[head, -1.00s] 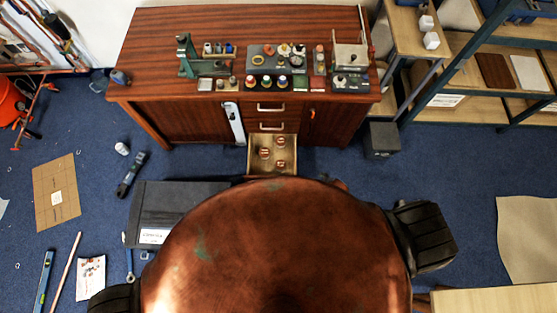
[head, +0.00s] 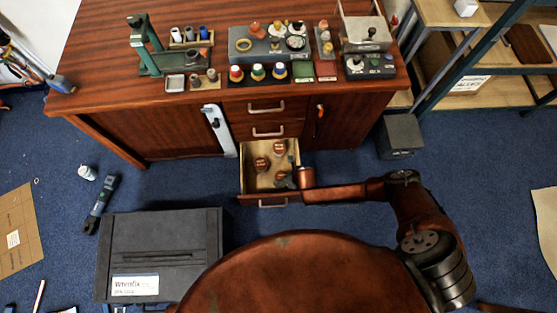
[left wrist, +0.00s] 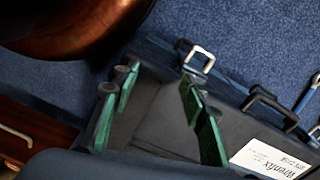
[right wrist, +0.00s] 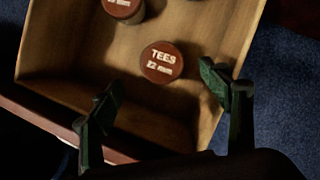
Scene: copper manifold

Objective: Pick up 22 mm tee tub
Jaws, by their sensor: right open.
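The tub lettered "TEES 22 mm" (right wrist: 161,62) is a round brown-red tub standing in the open wooden drawer, near its front in the right wrist view. My right gripper (right wrist: 160,80) is open, its green fingers apart on either side of and just short of this tub. My left gripper (left wrist: 158,95) shows in the left wrist view, open and empty above a dark case.
The workbench top (head: 110,75) bears several items. A dark case (head: 165,229) lies on the floor at left.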

